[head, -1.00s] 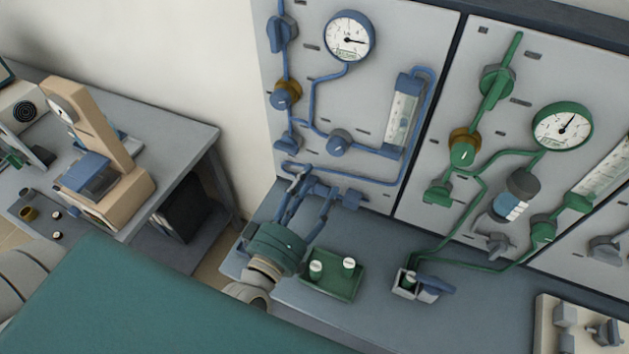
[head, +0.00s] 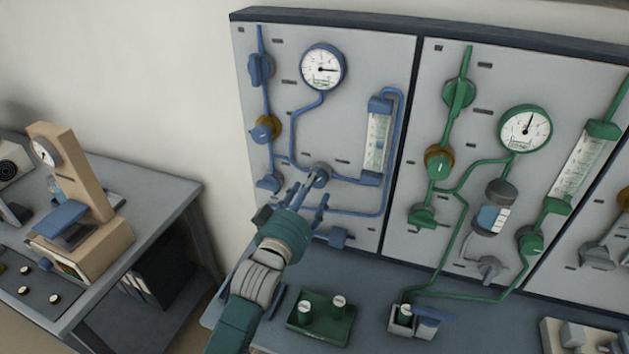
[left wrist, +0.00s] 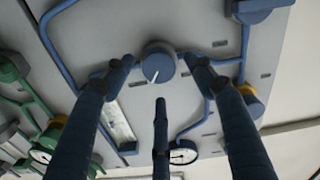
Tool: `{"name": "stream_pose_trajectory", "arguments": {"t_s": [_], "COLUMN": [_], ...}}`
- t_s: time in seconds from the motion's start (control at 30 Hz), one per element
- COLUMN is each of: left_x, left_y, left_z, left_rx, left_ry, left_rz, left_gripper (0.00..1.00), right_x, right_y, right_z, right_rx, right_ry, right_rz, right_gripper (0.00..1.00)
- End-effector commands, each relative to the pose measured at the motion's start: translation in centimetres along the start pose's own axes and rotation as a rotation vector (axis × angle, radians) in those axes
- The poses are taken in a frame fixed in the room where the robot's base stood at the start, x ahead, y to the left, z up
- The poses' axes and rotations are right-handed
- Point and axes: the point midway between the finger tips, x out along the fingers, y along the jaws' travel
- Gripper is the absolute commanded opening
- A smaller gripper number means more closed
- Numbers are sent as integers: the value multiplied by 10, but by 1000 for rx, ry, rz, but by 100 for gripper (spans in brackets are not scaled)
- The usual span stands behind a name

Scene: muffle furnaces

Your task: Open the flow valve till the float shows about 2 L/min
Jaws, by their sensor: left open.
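The blue panel's flow valve is a round blue-grey knob (head: 318,173) on the pipe left of the flow tube. In the left wrist view, the knob (left wrist: 159,64) shows a white pointer line on its face. My left gripper (head: 308,189) is open, its three dark blue fingers pointing at the panel. In the left wrist view, two fingertips lie either side of the knob and the third below it; I cannot tell whether any touch. The clear flow tube (head: 376,143) has blue end blocks and a scale; its float is too small to make out.
A round gauge (head: 323,66) sits above on the same panel, with other blue valves along the left pipe. A green-piped panel (head: 500,75) stands to the right. Below, a green tray (head: 321,338) with two white-capped vials lies on the bench.

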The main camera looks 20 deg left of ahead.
Motion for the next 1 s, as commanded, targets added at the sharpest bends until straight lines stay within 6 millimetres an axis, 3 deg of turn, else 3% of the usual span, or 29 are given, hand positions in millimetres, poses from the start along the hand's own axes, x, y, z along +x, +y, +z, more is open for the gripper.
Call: {"name": "stream_pose_trajectory", "arguments": {"t_s": [0.1, 0.3, 0.53, 0.57, 0.77, 1.0], "left_x": [16, 28, 28, 28, 28, 28], "left_y": [1, 0, 0, 0, 0, 1], "left_z": [-1, 0, 0, 0, 0, -4], "left_rx": [0, 0, -1, -1, -1, 54], "left_ry": [1, 0, 0, 0, 1, 3], "left_rz": [1, 1, 1, 1, 1, 0], "left_gripper": [55, 55, 55, 54, 14, 11], "right_x": [-4, -7, -6, -6, -6, -13], "right_y": [-4, -10, -10, -9, -6, -3], "right_z": [10, 34, 34, 32, 22, 20], "right_rx": [1, 2, 2, 2, 1, -1], "right_ry": [-18, -52, -51, -49, -33, -31], "right_rz": [-5, -11, -11, -10, -7, -3], "right_gripper": [39, 39, 39, 39, 39, 39]}}
